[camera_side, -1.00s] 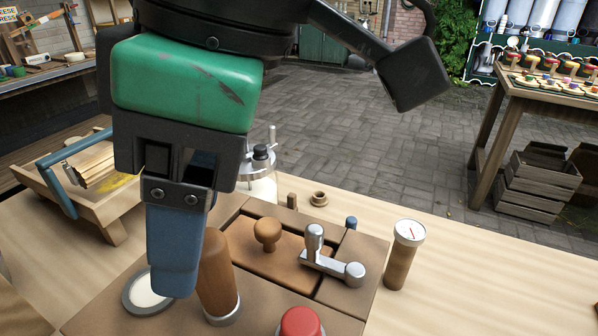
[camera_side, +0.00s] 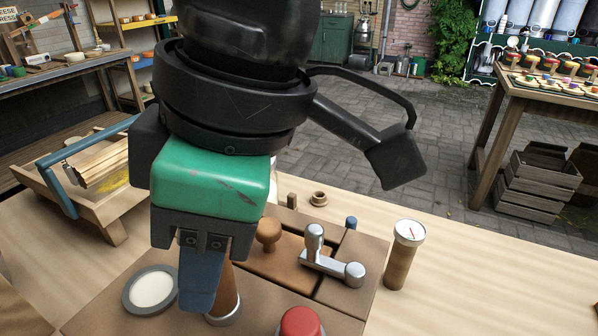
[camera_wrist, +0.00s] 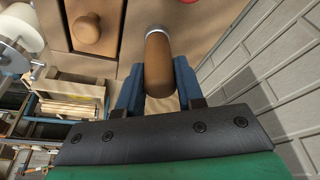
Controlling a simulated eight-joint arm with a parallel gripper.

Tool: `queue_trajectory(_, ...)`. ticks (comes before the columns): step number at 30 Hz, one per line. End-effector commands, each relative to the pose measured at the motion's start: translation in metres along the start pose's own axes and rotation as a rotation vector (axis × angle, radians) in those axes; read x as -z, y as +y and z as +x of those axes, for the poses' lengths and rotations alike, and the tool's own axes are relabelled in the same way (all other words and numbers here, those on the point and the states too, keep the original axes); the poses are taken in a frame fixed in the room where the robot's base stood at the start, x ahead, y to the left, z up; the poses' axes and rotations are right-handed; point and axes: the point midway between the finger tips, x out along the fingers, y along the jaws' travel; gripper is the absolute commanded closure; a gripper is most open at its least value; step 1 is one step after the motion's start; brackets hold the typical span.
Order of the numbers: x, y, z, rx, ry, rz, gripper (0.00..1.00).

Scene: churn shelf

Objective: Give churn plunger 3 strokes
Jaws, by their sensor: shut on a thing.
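The churn plunger looks to be the brown wooden handle (camera_side: 229,290) with a metal collar at its base, standing on the brown worktop box in the side view. My gripper (camera_side: 203,295) comes down from above with its blue fingers at the handle, and the near finger hides much of it. In the wrist view the handle (camera_wrist: 158,66) lies between the two blue fingers (camera_wrist: 158,88), which are shut on it. Its metal collar shows beyond the fingertips. The handle's lower part inside the box is hidden.
Close by on the box are a red knob (camera_side: 300,322), a metal crank (camera_side: 333,263), a round wooden knob (camera_side: 268,232) and a white disc in a grey ring (camera_side: 150,289). A gauge post (camera_side: 404,255) stands right. A wooden tray with a blue handle (camera_side: 60,175) stands left.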

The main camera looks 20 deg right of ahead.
Motion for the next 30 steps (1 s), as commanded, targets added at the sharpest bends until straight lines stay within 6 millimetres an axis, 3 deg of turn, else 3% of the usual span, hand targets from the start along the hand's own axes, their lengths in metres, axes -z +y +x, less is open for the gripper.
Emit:
queue_trajectory(7,0.002,0.000,-0.005,0.000,0.000,0.000,1.00)
queue_trajectory(21,0.015,0.000,-0.047,-0.001,0.002,0.000,1.00)
queue_trajectory(30,0.016,0.000,-0.052,-0.001,0.002,0.000,1.00)
